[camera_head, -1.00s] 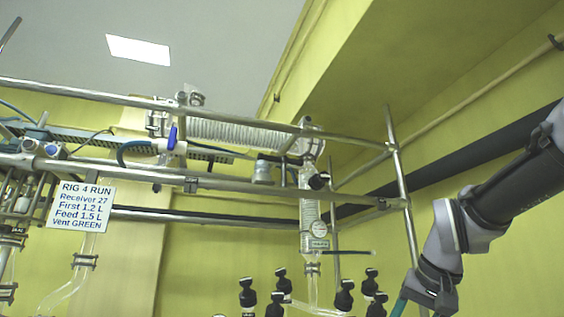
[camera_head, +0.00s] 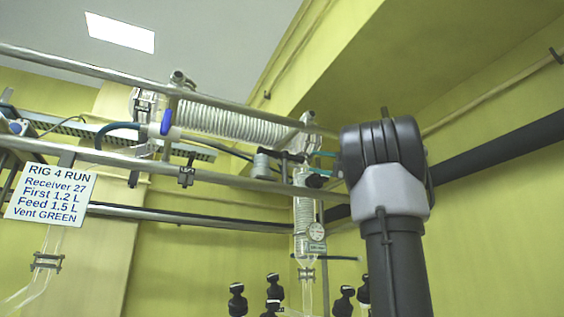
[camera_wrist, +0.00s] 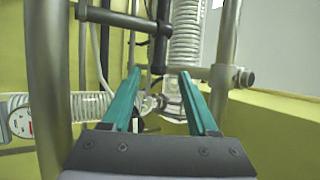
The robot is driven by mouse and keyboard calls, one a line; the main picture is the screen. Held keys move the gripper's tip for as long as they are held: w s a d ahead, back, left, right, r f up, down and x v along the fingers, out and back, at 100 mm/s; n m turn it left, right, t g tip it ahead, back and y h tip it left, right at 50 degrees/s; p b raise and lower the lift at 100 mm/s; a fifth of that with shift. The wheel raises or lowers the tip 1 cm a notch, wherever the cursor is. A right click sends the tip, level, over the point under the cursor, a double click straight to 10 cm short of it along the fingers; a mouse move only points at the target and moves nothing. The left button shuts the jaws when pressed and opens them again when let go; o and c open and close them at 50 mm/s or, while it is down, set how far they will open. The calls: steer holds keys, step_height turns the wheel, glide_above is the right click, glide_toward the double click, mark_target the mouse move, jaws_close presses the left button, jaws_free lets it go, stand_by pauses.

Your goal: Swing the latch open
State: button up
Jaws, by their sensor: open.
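My gripper (camera_wrist: 160,72) shows two teal fingers in the wrist view, spread apart with nothing held between them. Beyond and between them is a glass joint (camera_wrist: 172,104) with small metal and dark fittings. A dark upright fitting (camera_wrist: 160,38) stands just past the fingertips; I cannot tell whether it touches them. I cannot tell for certain which part is the latch. In the head view a black T-shaped handle (camera_head: 291,157) sits by the right end of the coil condenser (camera_head: 225,122). A bit of teal finger (camera_head: 323,155) shows beside it; my arm hides the rest.
Metal rails (camera_head: 110,160) cross in front of the glassware. In the wrist view, thick posts (camera_wrist: 46,80) flank the gripper. A sign (camera_head: 50,195) hangs at left.

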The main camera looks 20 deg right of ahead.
mark_target(298, 160)
steer(key=x, duration=1)
steer(key=shift+w+a+r, duration=0.1)
steer(key=shift+w+r, duration=0.05)
steer(key=shift+w, duration=0.1)
jaws_close()
stand_by(1.0)
